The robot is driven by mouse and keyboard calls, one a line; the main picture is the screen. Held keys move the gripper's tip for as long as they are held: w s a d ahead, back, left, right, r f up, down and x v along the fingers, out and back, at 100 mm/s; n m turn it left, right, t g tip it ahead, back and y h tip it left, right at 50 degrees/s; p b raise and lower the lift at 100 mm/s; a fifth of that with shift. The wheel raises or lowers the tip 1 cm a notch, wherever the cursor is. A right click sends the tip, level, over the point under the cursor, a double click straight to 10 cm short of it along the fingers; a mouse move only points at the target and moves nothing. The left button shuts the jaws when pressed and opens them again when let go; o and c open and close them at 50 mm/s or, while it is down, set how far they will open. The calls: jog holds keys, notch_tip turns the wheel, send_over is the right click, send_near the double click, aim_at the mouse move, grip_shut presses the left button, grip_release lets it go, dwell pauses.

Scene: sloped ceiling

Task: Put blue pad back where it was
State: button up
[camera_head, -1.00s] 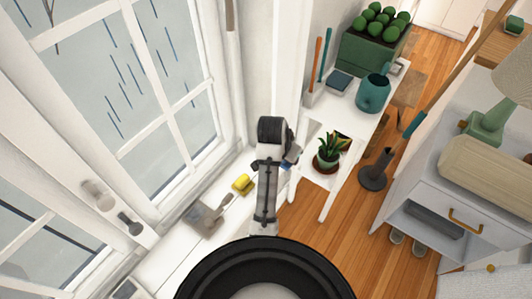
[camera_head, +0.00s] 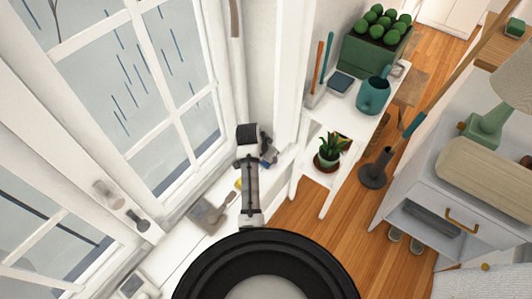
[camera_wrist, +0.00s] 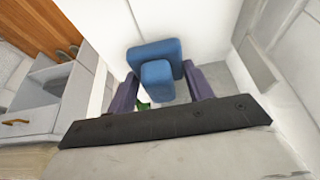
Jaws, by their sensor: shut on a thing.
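The blue pad (camera_wrist: 168,50) is in my gripper (camera_wrist: 160,76), between the two dark purple fingers in the wrist view. It appears as a wider blue block with a smaller blue block in front; I cannot tell whether these are one piece. I cannot tell whether the pad touches any surface.

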jog(key=shift+f, duration=0.1)
jog(key=shift+f, duration=0.1)
jog(key=o, duration=1.3)
jog(key=b+v, duration=0.1)
jog(key=v, duration=1.1)
jog(key=shift+b, duration=0.3)
jog(key=shift+s, duration=0.1)
